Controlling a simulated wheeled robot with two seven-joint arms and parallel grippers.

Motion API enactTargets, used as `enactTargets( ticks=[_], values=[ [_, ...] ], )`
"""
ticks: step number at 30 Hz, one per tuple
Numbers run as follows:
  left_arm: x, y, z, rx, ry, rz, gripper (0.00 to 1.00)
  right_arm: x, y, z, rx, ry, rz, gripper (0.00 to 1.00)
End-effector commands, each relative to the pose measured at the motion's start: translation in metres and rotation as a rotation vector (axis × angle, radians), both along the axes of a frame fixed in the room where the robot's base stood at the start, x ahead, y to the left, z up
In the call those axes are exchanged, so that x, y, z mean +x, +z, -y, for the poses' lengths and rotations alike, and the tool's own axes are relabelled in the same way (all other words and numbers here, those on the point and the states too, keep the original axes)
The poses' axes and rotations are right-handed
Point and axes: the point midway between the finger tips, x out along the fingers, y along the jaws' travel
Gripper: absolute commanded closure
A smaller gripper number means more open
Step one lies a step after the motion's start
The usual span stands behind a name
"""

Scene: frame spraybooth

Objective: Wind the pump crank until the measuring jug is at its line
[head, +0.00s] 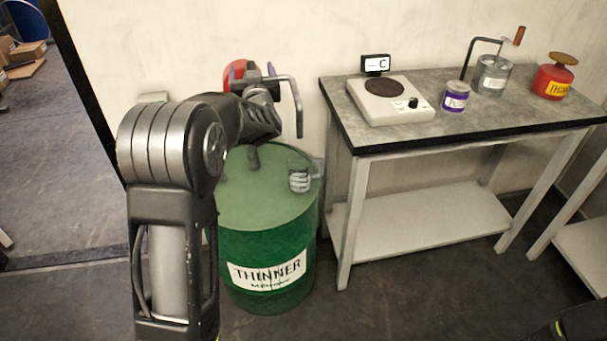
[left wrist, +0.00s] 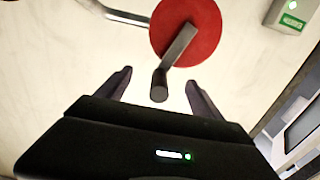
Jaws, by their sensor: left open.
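A green drum (head: 265,235) labelled THINNER stands left of the bench. A pump with a red round body (left wrist: 190,22) is above it, mostly hidden behind my arm in the head view. Its grey spout (head: 296,105) bends down on the right, above a small ribbed, clear-looking jug (head: 300,180) on the drum top. The jug's line and level are too small to read. The pump crank (left wrist: 178,48) ends in a dark grip (left wrist: 159,85). My left gripper (head: 252,72) is open, with the grip between its fingers in the left wrist view; contact cannot be told.
The bench (head: 460,125) at the right holds a hotplate (head: 390,100), a purple-labelled tin (head: 455,97), a metal can with a bent crank (head: 491,75) and a red thinner can (head: 553,78). A wall lies close behind the pump. A doorway is at the far left.

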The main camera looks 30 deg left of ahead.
Motion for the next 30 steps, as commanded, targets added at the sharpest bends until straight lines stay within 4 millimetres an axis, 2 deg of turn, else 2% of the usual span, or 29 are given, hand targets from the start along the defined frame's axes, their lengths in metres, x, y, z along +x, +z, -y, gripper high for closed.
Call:
enactTargets(
  ticks=[11,30],
  values=[
    [-0.007,0.001,0.006,-0.001,-0.001,0.001,0.24,0.0,0.001,0.0,0.0,0.0,0.0,0.64],
    [-0.06,0.001,0.046,-0.001,-0.001,0.0,0.24,0.0,0.013,0.0,0.0,0.0,0.0,0.64]
  ],
)
